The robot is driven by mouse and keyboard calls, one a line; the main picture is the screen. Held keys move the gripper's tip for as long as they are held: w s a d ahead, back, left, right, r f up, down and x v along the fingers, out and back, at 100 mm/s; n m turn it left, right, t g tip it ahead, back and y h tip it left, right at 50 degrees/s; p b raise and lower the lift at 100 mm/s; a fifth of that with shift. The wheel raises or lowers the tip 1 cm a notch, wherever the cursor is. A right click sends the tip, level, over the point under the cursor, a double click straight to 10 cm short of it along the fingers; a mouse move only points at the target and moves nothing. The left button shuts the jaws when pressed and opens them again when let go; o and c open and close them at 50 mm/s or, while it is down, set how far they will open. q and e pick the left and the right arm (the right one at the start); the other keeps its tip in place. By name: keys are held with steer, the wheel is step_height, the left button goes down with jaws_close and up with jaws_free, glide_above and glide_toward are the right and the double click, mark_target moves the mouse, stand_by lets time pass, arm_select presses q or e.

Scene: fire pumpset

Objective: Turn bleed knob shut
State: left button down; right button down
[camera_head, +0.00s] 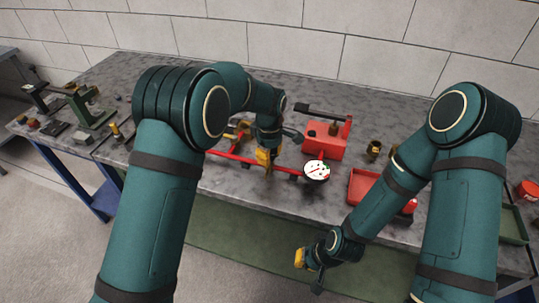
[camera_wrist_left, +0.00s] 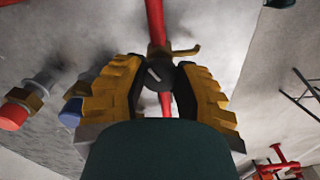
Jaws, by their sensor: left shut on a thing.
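The bleed knob (camera_wrist_left: 157,76) is a dark round knob with a white mark, on a red pipe (camera_wrist_left: 155,22), in the left wrist view. My left gripper (camera_wrist_left: 158,88) has its yellow fingers on either side of the knob and is shut on it. In the head view my left gripper (camera_head: 266,162) points down at the red pipework at the bench's front, and hides the knob. My right gripper (camera_head: 309,270) hangs in front of the bench, away from the pipework; its finger gap is unclear.
A white-faced gauge (camera_head: 316,171) stands just right of my left gripper. Behind it is a red pump box (camera_head: 324,142) with a dark lever. A red tray (camera_head: 362,186) and brass fittings (camera_head: 374,150) lie to the right. A green vise (camera_head: 88,110) is at left.

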arm_select(q)
steer(key=m+p, duration=0.1)
steer(key=m, duration=0.4)
steer(key=shift+m, duration=0.4)
steer(key=m, duration=0.6)
steer(key=shift+f+p, duration=0.1)
steer(key=shift+p, duration=0.3)
steer(key=m, duration=0.6)
steer(key=shift+s+m, duration=0.1)
steer(key=shift+m, duration=0.2)
steer(key=m+p, duration=0.1)
steer(key=m, duration=0.4)
steer(key=shift+m, duration=0.4)
steer(key=c, duration=0.6)
jaws_free()
